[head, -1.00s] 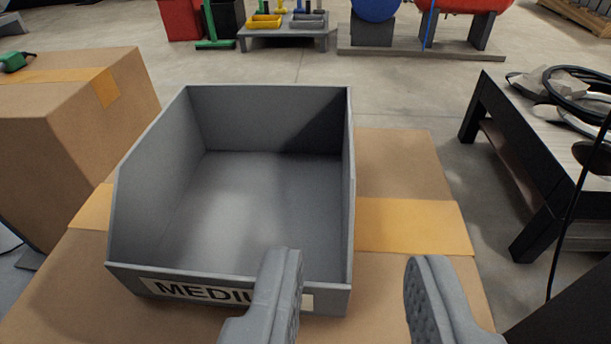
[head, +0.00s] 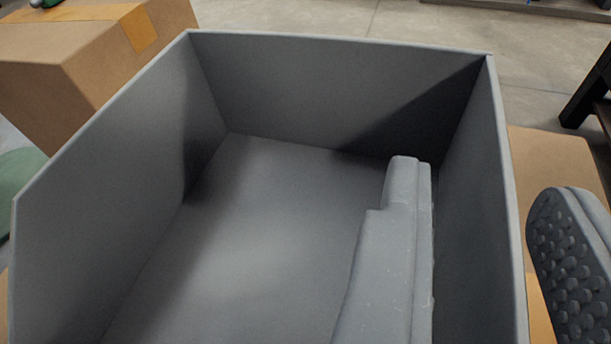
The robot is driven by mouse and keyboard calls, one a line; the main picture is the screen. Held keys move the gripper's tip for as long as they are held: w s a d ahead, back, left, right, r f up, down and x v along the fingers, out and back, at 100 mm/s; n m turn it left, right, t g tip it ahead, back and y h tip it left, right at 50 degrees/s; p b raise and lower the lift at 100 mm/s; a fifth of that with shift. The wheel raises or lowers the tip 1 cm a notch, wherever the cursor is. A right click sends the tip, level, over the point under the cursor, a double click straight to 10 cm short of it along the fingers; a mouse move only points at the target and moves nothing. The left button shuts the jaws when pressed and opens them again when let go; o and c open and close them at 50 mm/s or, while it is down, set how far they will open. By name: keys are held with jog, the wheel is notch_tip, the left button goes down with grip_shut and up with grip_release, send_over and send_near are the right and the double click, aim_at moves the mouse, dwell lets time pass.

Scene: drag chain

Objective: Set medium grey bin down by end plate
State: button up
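The medium grey bin (head: 270,225) is an open-topped box that fills most of the view. It stands on a cardboard box (head: 555,165). The front of the bin and its label are out of view. My gripper (head: 482,185) is open and straddles the bin's right wall. Its left finger is inside the bin and its right finger is outside, at the right edge of the view. A gap shows between the right finger and the wall. I cannot make out an end plate.
Another cardboard box (head: 60,95) with tape stands behind the bin on the left. Bare concrete floor (head: 440,25) lies beyond the bin. A dark piece of furniture (head: 590,90) shows at the right edge. A green object (head: 15,180) shows at the left edge.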

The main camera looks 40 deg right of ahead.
jog(key=shift+w+d+f, duration=0.1)
jog(key=shift+w+d, duration=0.1)
jog(key=shift+d, duration=0.25)
grip_shut()
